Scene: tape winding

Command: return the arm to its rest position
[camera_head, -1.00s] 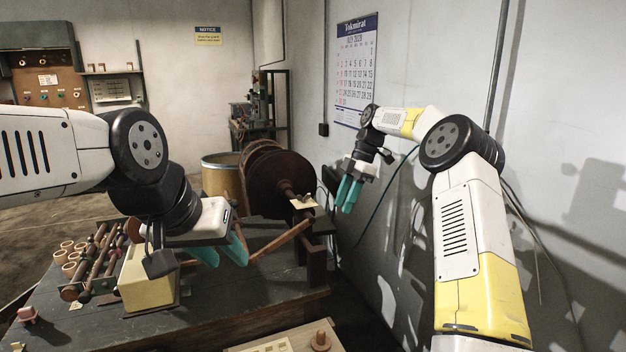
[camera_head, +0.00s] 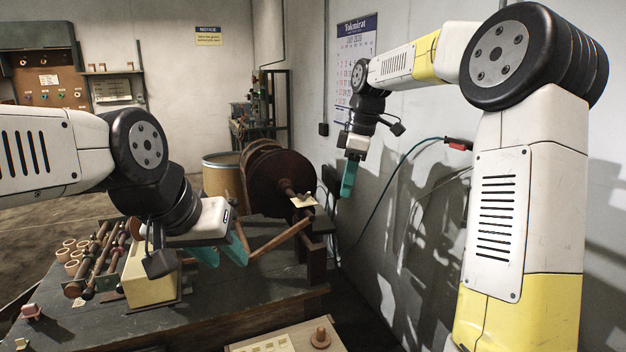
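My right arm (camera_head: 525,190) comes up from the lower right and bends at a large black joint near the top right. My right gripper (camera_head: 348,180) hangs in front of the wall, fingers pointing down, to the right of the dark reel and apart from it. Its teal fingers overlap in this view, so their gap is hidden; nothing shows in them. My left gripper (camera_head: 224,254) is low over the workbench, between the cream block (camera_head: 150,278) and the wooden bar (camera_head: 282,238). Its two teal fingers stand apart; whether they touch the bar's near end is unclear.
A dark reel (camera_head: 281,184) on a spindle stands on the workbench (camera_head: 225,312). Rods and small rings (camera_head: 72,250) lie at the bench's left. The wall with a calendar (camera_head: 352,75) is close behind my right arm. A cable hangs along the wall.

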